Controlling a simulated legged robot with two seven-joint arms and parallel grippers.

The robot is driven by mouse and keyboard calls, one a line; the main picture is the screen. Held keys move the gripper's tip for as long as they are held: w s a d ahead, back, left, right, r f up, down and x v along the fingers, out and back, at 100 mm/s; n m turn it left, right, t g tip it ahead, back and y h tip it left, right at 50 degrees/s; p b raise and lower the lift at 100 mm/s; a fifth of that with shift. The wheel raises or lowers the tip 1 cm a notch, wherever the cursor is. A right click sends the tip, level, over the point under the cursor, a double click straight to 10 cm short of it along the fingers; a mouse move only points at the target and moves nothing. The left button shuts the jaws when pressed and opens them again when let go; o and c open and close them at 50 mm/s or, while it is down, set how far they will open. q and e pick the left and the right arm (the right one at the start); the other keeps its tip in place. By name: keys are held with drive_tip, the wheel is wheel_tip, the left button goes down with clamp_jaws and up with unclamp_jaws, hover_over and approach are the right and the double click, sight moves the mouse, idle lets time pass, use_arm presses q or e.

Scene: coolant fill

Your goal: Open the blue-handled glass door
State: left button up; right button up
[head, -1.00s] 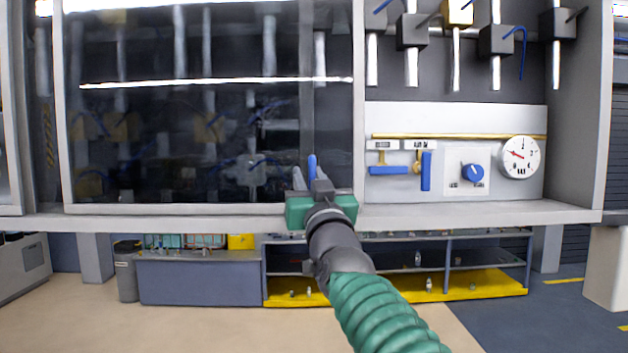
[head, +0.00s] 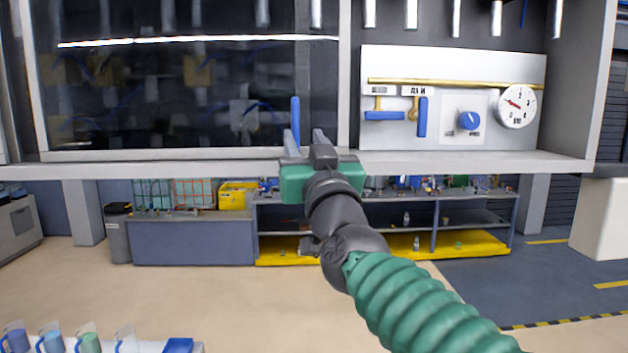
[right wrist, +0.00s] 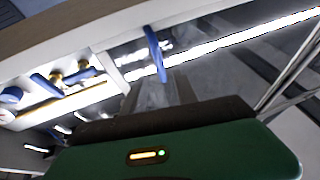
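The glass door (head: 200,95) is a dark pane in a pale frame at the left of the head view. It looks closed. Its upright blue handle (head: 295,118) is near the pane's lower right; it also shows in the right wrist view (right wrist: 155,52). My right gripper (head: 304,140) is just below and in front of the handle, its fingers apart and pointing up towards it. The handle lines up close to the left finger in the head view; I cannot tell whether they touch. My left gripper is out of view.
Right of the door, a white panel (head: 450,65) carries blue valve handles, a blue knob (head: 469,120) and a round gauge (head: 516,106). A pale ledge (head: 450,162) runs under the door and panel. Several jugs (head: 50,338) stand at the lower left.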

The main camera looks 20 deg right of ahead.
drive_tip(key=b+v, duration=0.3)
drive_tip(key=v, duration=0.5)
drive_tip(key=shift+s+f+b, duration=0.15)
drive_tip(key=shift+s+b, duration=0.15)
drive_tip(key=shift+b, duration=0.1)
drive_tip(key=shift+s+a, duration=0.2)
